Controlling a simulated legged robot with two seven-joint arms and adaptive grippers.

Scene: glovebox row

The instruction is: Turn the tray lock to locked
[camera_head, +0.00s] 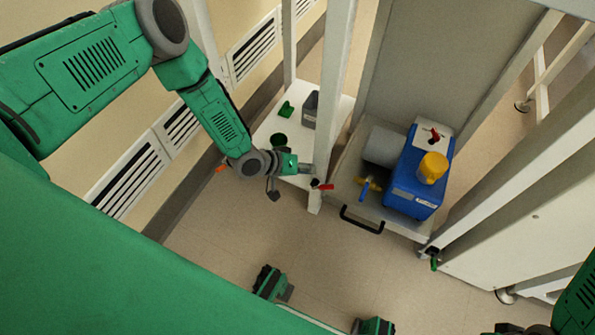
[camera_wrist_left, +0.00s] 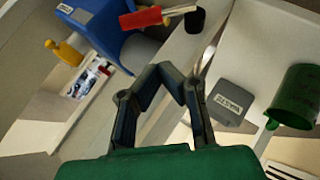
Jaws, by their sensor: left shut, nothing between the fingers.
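The tray lock shows as a red-handled lever (camera_head: 322,186) by the white post, beside the left end of the tray (camera_head: 400,222) with its black pull handle (camera_head: 362,221). In the left wrist view its red grip (camera_wrist_left: 141,19) sits on a metal arm from a black knob (camera_wrist_left: 195,19). I cannot read its locked or unlocked marking. My left gripper (camera_head: 308,169) is shut and empty, just left of and above the lever in the head view. In the left wrist view its dark fingers (camera_wrist_left: 172,72) are below the lever, apart from it. My right gripper is not in view.
A blue box (camera_head: 404,185) with a yellow cap (camera_head: 432,167) stands on the tray, near a blue-handled valve (camera_head: 365,190) and a grey cylinder (camera_head: 383,147). A white shelf (camera_head: 265,130) at left holds a grey container (camera_head: 310,112) and a green cup (camera_head: 279,140). White frame posts stand close by.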

